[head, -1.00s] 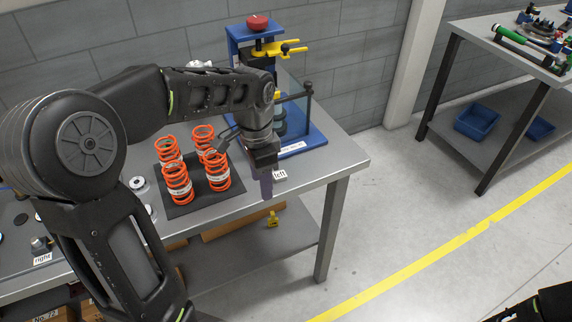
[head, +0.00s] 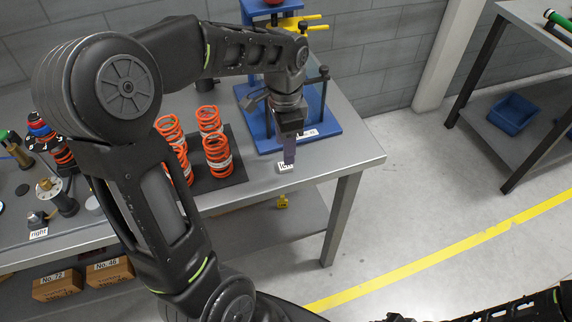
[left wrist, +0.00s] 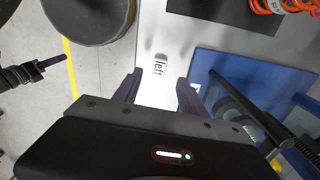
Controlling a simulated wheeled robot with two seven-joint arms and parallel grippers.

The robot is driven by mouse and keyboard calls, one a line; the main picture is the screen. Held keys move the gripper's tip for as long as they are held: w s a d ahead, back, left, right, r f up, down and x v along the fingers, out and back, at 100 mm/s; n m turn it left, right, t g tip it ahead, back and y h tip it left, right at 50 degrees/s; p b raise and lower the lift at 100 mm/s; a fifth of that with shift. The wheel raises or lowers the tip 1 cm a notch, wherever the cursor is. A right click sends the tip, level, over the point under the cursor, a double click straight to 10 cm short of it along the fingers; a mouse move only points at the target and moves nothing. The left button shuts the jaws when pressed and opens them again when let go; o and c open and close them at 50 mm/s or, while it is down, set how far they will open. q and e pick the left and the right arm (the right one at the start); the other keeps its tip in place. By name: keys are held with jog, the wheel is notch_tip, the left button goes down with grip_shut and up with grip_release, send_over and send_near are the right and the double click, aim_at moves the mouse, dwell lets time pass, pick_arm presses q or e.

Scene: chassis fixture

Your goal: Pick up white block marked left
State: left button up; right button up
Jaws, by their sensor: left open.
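The small white block marked "left" (head: 285,168) lies on the grey workbench near its front right edge. In the left wrist view the block (left wrist: 160,66) shows its label between and beyond my fingers. My left gripper (head: 289,152) points down at the block, with its fingers partly covering it in the head view. In the left wrist view the fingers of my left gripper (left wrist: 158,88) are apart with nothing between the tips. A dark part of my right arm (head: 500,308) shows at the bottom right; its jaws are not clear.
Orange springs (head: 217,154) stand on a dark mat (head: 232,178) left of the block. A blue press fixture (head: 325,125) stands close behind it. A white "right" label (head: 39,233) lies at the bench's left. Open floor lies to the right.

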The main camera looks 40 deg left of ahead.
aim_at(283, 165)
pick_arm(q)
jog(key=shift+f, duration=0.3)
jog(key=shift+s+a+f+p, duration=0.1)
jog(key=shift+f+p, duration=0.1)
jog(key=shift+f, duration=0.7)
jog(key=shift+s+d+f+p, duration=0.1)
jog(key=shift+f+p, duration=0.1)
jog(key=shift+f, duration=0.65)
jog(key=shift+s+a+f+p, duration=0.1)
jog(key=shift+f+p, duration=0.1)
jog(key=shift+f, duration=0.7)
grip_shut()
